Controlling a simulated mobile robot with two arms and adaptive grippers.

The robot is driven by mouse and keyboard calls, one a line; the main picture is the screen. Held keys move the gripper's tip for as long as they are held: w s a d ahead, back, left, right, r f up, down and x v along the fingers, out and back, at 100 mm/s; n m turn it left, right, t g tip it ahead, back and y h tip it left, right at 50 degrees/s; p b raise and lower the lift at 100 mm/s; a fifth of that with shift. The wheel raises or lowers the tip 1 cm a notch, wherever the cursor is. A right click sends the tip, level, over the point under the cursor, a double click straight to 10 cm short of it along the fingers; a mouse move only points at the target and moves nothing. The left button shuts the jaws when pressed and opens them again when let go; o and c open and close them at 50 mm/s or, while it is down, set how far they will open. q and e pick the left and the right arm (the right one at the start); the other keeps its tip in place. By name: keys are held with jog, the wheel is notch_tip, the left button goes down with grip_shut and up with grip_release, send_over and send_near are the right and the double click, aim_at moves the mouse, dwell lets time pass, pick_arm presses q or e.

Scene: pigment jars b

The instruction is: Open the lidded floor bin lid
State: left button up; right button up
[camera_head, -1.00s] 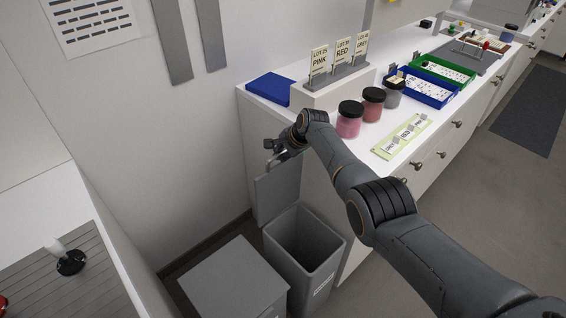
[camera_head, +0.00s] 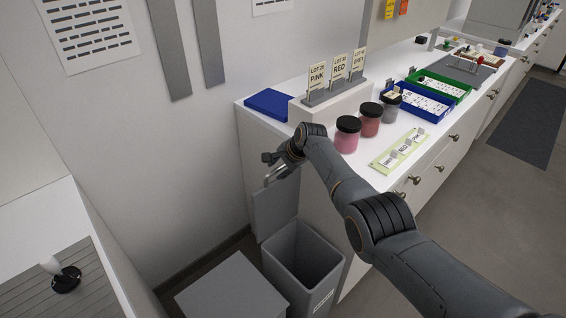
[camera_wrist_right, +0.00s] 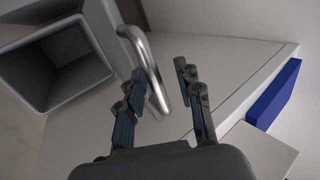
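The lidded floor bin (camera_head: 319,283) is grey and stands against the end of the white counter. Its mouth is uncovered, and its grey lid (camera_head: 273,210) stands upright at the back. The lid's metal bar handle (camera_head: 275,174) shows near the lid's top edge. The handle (camera_wrist_right: 148,65) is larger in the right wrist view, where the open bin (camera_wrist_right: 65,62) is at upper left. My right gripper (camera_wrist_right: 163,82) is open, its fingers apart, with the handle's lower end between them and near the left finger; contact is unclear. My left gripper is out of view.
A grey closed-top box (camera_head: 232,290) stands left of the bin. The white counter (camera_head: 345,170) beside the right arm holds a blue pad (camera_head: 268,103), dark-lidded jars (camera_head: 347,135), a label stand (camera_head: 335,92) and trays. A ribbed worktop (camera_head: 95,290) is at lower left.

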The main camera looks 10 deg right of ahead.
jog(key=v, duration=1.2)
jog(key=shift+r, duration=0.1)
